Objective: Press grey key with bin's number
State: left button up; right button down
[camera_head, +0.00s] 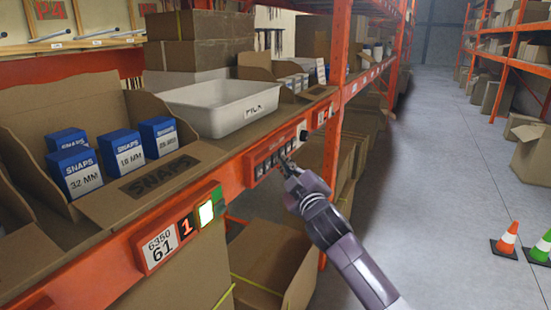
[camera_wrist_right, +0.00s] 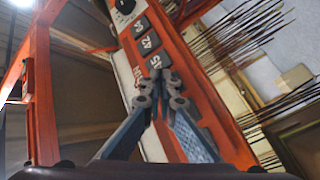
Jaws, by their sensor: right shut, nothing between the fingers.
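A key panel (camera_head: 272,155) with a row of grey keys is on the orange shelf beam, below the white tote. In the right wrist view, several dark grey keys (camera_wrist_right: 148,42) with white two-digit numbers run along an orange housing; the lower ones are partly hidden by my fingers. My right gripper (camera_head: 288,166) is shut and empty, its tips at the panel. It also shows in the right wrist view (camera_wrist_right: 165,88), its tips over or beside the lowest visible key; whether they touch is unclear. A label (camera_head: 161,247) reads 6350 and 61. My left gripper is out of view.
The white tote (camera_head: 222,108) stands on the shelf. An open cardboard box (camera_head: 150,190) marked SNAPS holds several blue-and-white boxes. A red "1" display (camera_head: 186,226) and a lit button (camera_head: 206,212) are on the beam. The aisle floor is clear, with cones (camera_head: 507,238) at right.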

jog(key=shift+s+d, duration=0.15)
jog(key=shift+d, duration=0.15)
jog(key=d+p, duration=0.1)
jog(key=s+d+p, duration=0.1)
jog(key=d, duration=0.1)
jog(key=d+p, duration=0.1)
jog(key=shift+s+d, duration=0.35)
jog(key=shift+s, duration=0.05)
dwell(0.5)
